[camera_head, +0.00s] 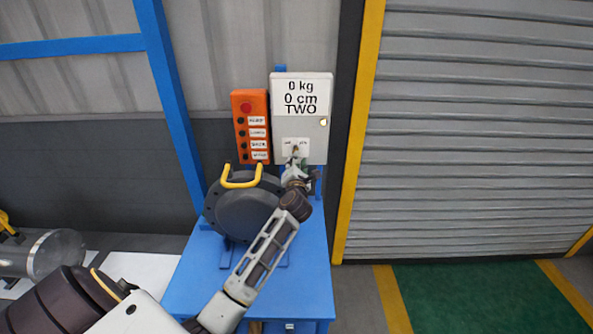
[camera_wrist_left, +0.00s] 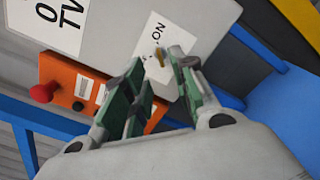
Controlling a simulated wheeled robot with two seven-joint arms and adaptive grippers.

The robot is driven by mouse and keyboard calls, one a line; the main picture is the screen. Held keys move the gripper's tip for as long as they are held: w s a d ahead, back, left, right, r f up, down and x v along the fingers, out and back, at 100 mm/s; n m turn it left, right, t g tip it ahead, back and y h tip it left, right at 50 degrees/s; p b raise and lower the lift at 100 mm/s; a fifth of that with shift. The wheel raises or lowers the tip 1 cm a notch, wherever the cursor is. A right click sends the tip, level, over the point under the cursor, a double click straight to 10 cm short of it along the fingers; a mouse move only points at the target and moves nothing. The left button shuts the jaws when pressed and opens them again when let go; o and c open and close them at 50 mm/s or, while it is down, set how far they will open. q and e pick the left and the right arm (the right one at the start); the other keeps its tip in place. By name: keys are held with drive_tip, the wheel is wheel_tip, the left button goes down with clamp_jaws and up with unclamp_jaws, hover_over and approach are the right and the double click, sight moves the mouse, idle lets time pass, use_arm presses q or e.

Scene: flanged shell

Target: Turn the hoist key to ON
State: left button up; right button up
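The hoist key is a small brass-coloured piece (camera_wrist_left: 160,57) on a white label plate (camera_wrist_left: 152,38) marked ON, on the front of a light grey control box (camera_head: 318,140). The box reads "0 kg, 0 cm, TWO". My left gripper (camera_head: 296,164) is just below the label plate in the head view. In the left wrist view its green-padded fingers (camera_wrist_left: 157,62) are apart, and the key shows between their tips. I cannot tell whether a finger touches it. The key's exact angle is too small to read. My right gripper is not in view.
An orange button panel (camera_head: 252,128) with a red button hangs left of the box. A dark round flanged part (camera_head: 245,212) with yellow handles (camera_head: 241,178) stands below on a blue table (camera_head: 305,285), close to my left arm. A roller shutter (camera_head: 480,130) is at right.

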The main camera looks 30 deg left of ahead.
use_arm(q)
drive_tip(key=shift+v, duration=2.05)
